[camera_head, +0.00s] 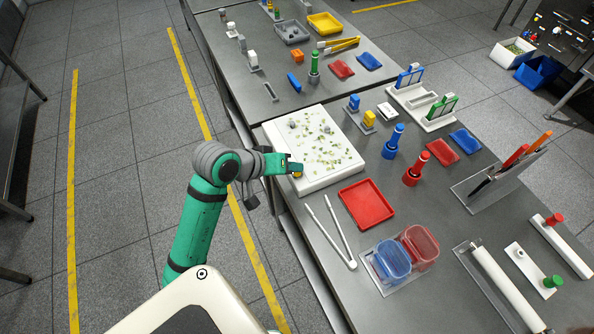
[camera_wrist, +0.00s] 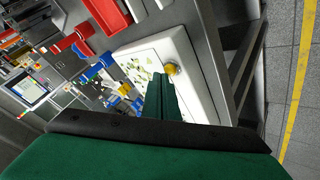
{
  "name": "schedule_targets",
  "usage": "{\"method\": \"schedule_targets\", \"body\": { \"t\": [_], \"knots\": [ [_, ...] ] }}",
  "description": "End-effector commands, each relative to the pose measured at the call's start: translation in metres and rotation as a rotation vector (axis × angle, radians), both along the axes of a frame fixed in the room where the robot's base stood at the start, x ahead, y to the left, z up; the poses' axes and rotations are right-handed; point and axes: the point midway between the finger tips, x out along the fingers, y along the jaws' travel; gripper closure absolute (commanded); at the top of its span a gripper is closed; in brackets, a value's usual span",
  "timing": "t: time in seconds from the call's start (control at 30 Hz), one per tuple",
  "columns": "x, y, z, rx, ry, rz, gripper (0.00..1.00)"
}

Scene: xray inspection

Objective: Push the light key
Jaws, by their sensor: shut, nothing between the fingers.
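The light key appears as a small yellow round knob (camera_head: 297,174) at the near left edge of a white light box (camera_head: 335,165). In the wrist view the yellow knob (camera_wrist: 170,69) sits on the white panel (camera_wrist: 196,92), just past my gripper tips. My gripper (camera_head: 291,166) is shut and empty, right at the knob in the head view. In the wrist view its green fingers (camera_wrist: 162,95) point toward the knob. I cannot tell whether they touch it. Green-brown pieces (camera_head: 325,140) lie scattered on the box top.
A red tray (camera_head: 366,203) and white tongs (camera_head: 333,232) lie beside the box. Blue and red bins (camera_head: 393,260) stand further right. Blue (camera_head: 393,142) and red (camera_head: 416,168) upright tools stand behind the tray. The floor left of the table is clear.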

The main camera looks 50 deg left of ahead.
Motion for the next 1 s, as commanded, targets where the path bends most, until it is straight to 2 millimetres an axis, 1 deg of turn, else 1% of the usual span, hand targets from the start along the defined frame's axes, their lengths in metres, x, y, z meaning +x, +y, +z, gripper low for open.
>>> {"method": "schedule_targets", "body": {
  "t": [0.63,0.8,1.0],
  "knots": [
    [0.001,0.000,0.053,0.001,-0.002,-0.001,1.00],
    [0.000,0.000,0.059,0.001,0.000,-0.001,1.00],
    [0.000,0.000,0.059,0.000,-0.001,0.001,1.00]
  ]
}}
